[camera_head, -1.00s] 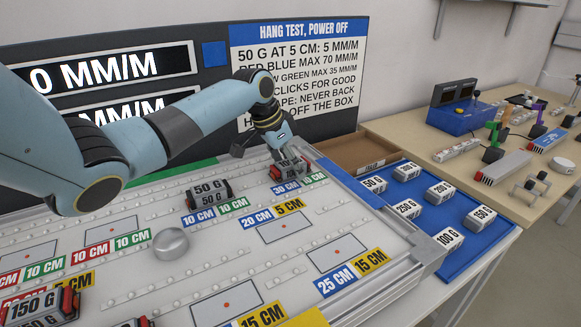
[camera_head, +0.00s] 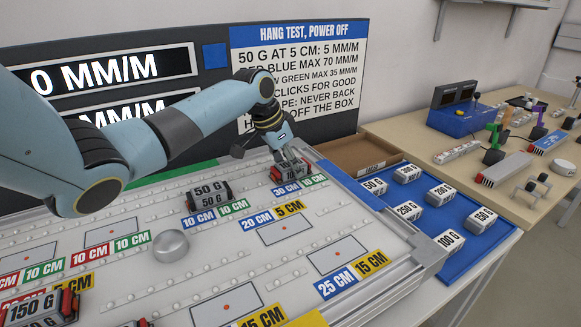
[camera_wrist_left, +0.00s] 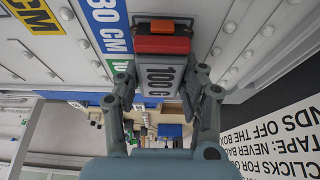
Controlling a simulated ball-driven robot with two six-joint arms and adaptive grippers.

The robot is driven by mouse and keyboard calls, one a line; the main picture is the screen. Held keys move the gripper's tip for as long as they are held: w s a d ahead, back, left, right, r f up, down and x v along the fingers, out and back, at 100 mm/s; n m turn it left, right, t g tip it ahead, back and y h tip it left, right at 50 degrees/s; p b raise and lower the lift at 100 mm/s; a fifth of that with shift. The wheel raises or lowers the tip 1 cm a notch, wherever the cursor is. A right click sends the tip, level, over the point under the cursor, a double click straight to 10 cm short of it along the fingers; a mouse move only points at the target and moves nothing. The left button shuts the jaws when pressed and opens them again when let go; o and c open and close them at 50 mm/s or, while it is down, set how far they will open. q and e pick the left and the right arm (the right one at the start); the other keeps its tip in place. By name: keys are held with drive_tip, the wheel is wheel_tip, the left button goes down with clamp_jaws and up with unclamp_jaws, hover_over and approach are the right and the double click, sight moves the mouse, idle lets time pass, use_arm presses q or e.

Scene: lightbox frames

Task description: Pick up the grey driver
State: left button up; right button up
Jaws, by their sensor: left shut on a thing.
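In the left wrist view the two fingers (camera_wrist_left: 160,84) flank the driver (camera_wrist_left: 160,68), one on each side. Any gap under the driver cannot be made out. My right gripper is not in view.
Another block marked 50 G (camera_head: 208,196) stands left of the gripper. A round silver knob (camera_head: 170,245) sits nearer. A blue tray (camera_head: 463,258) with several white weights lies right, past the board's raised edge. The dark sign panel (camera_head: 215,75) stands behind.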

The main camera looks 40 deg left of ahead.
sight(301, 163)
use_arm(q)
drive_tip(key=r, duration=0.4)
drive_tip(key=shift+d+r+b, duration=0.35)
drive_tip(key=shift+d+r, duration=0.05)
drive_tip(key=d+r+b, duration=0.1)
drive_tip(key=d+r, duration=0.5)
drive_tip(key=d, duration=0.4)
drive_tip(key=shift+s+d+r, duration=0.2)
drive_tip(key=shift+d+r, duration=0.05)
drive_tip(key=shift+d, duration=0.15)
drive_tip(key=shift+f, duration=0.1)
